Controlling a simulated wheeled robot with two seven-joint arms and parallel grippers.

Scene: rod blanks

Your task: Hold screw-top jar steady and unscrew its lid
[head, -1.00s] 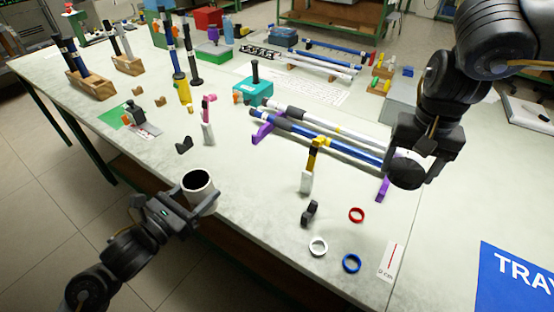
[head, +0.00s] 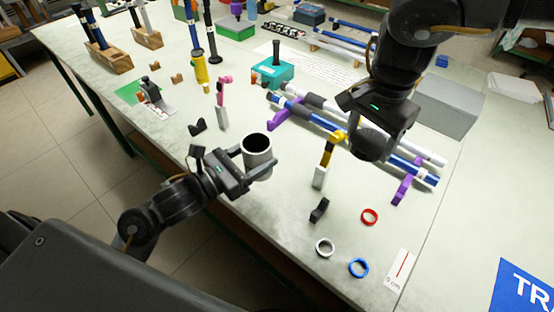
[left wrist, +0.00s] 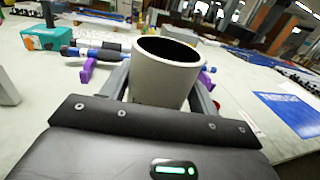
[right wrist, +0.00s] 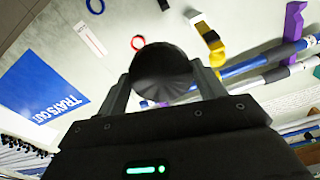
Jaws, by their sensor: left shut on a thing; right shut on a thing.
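The jar (head: 259,164) is a pale grey-white cylinder with an open, dark mouth facing up. My left gripper (head: 250,168) is shut around its sides and holds it off the table near the front edge. In the left wrist view the jar (left wrist: 163,82) stands between the fingers, with no lid on it. My right gripper (head: 368,140) is shut on a black round lid (right wrist: 160,72), seen between its fingers in the right wrist view. The lid is above the rods, to the right of the jar and apart from it. The inside of the jar is too dark to see.
Blue and white rods lie on purple supports (head: 404,190) below and behind my right gripper. Red (head: 370,216), white (head: 325,248) and blue (head: 358,268) rings lie at the front right. A grey box (head: 448,106) stands at the right.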

